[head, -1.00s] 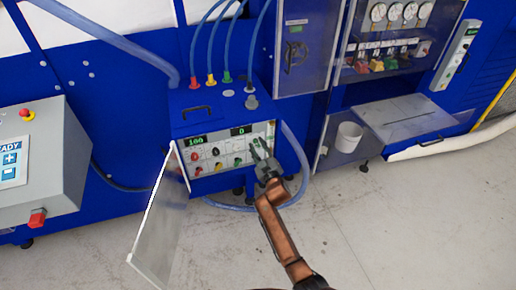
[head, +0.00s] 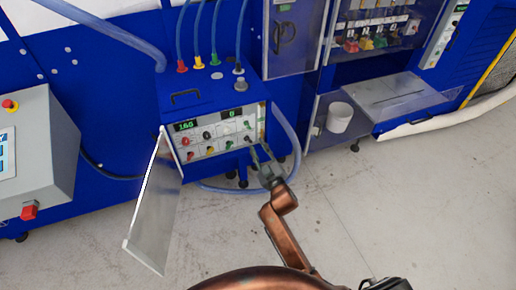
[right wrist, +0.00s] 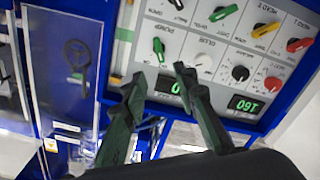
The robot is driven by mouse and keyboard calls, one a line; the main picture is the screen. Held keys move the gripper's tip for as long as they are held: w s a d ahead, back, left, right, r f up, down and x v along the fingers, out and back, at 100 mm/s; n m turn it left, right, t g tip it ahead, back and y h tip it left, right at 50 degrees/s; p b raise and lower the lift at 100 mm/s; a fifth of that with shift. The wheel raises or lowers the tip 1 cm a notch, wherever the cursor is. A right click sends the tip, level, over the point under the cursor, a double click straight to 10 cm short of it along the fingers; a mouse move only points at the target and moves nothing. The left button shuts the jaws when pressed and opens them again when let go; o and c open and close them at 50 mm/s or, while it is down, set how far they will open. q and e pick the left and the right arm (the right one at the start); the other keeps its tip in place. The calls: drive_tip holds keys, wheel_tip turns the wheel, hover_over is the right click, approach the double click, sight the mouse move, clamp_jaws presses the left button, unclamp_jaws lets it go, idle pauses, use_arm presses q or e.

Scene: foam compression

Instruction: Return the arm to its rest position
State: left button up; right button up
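My right gripper (head: 262,158) is in front of the right part of the control panel (head: 212,139) on the blue box. Its two fingers are apart with nothing between them. In the right wrist view the open gripper (right wrist: 156,82) shows before the panel, near a green knob (right wrist: 159,45) and a white knob (right wrist: 203,62). I cannot tell whether a fingertip touches the panel. The panel's displays (head: 187,125) are lit green. My copper-coloured right arm runs down to the bottom edge of the head view. My left gripper is not in view.
A clear hinged door (head: 155,208) stands open left of the panel. A blue hose (head: 290,140) loops beside the box. A grey console (head: 40,150) is at left. The floor in front is clear.

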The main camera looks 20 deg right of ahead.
idle(0.3)
drive_tip(key=s+d+f+g, duration=0.1)
drive_tip(key=s+f+g, duration=0.1)
drive_tip(key=f, duration=1)
drive_tip(key=s+d+f+g, duration=0.1)
drive_tip(key=s+f+g, duration=0.15)
drive_tip(key=f, duration=0.95)
drive_tip(key=s+d+f+m+g, duration=0.1)
drive_tip(key=s+f+g, duration=0.1)
drive_tip(key=s+f, duration=0.65)
drive_tip(key=s+d+f+m+g, duration=0.15)
drive_tip(key=s+f, duration=0.35)
drive_tip(key=f, duration=0.7)
drive_tip(key=s+d+f+g, duration=0.3)
drive_tip(key=s+f+g, duration=0.2)
drive_tip(key=s+f, duration=1.2)
drive_tip(key=s+d+f+m+g, duration=0.1)
drive_tip(key=s+f+g, duration=0.1)
drive_tip(key=s, duration=1.3)
drive_tip(key=s+d+f+m+g, duration=0.1)
drive_tip(key=s+f, duration=0.3)
drive_tip(key=s, duration=1.1)
drive_tip(key=shift+s+d+f+m+g+h, duration=0.2)
drive_tip(key=shift+d+m+g+h, duration=0.2)
drive_tip(key=shift+d+g, duration=0.2)
